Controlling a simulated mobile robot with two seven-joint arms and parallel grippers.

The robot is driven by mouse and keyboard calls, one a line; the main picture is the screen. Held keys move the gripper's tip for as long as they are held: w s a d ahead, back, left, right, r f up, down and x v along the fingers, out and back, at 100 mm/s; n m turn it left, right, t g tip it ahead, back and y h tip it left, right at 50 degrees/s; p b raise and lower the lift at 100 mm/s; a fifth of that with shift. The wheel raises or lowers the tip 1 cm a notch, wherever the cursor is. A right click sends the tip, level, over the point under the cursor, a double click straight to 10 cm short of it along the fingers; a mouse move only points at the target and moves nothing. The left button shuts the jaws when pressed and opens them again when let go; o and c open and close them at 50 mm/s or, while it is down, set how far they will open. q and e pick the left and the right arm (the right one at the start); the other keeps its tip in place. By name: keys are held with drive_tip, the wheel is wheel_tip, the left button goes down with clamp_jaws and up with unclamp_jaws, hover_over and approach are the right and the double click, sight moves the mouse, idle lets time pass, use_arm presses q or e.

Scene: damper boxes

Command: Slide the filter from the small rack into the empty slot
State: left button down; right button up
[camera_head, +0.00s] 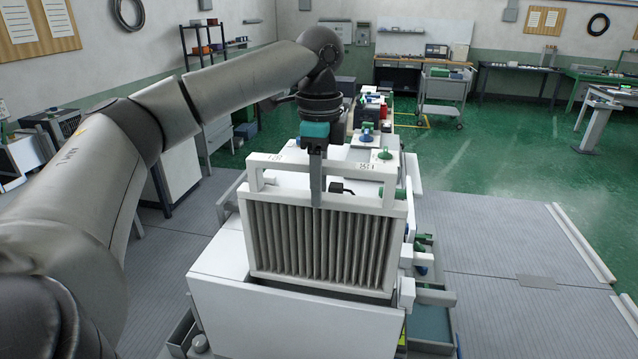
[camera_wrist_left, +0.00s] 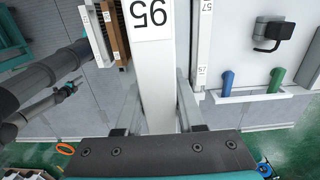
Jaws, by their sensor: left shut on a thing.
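The filter (camera_head: 318,240) is a grey pleated panel in a white frame with a white handle bar on top. It stands upright over the white box (camera_head: 290,318), its lower edge at a dark opening in the box top. How deep it sits is hard to tell. My left gripper (camera_head: 317,195) comes down from above and is shut on the handle bar near its middle. In the left wrist view the white bar (camera_wrist_left: 152,75), marked 95, lies between the fingers of my left gripper (camera_wrist_left: 160,112). The small rack is not clearly identifiable. My right gripper is out of view.
Behind the filter, the box top carries a black handle (camera_head: 342,188) and a green knob (camera_head: 384,154). In the left wrist view, blue (camera_wrist_left: 227,82) and green (camera_wrist_left: 276,79) levers stand right of the bar, and brown-edged panels (camera_wrist_left: 117,35) left. Grey floor plates (camera_head: 500,240) lie open at right.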

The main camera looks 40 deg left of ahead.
use_arm(q)
drive_tip(key=shift+f, duration=0.1)
drive_tip(key=shift+f+b, duration=0.3)
drive_tip(key=shift+f, duration=1)
drive_tip(key=shift+f, duration=0.15)
hover_over(319, 261)
drive_tip(key=w+a, duration=0.1)
drive_tip(key=shift+w+f+b, duration=0.1)
drive_tip(key=shift+f+b, duration=0.3)
drive_tip(key=shift+f, duration=2.9)
drive_tip(key=shift+f+b, duration=0.65)
drive_tip(key=shift+f, duration=3.3)
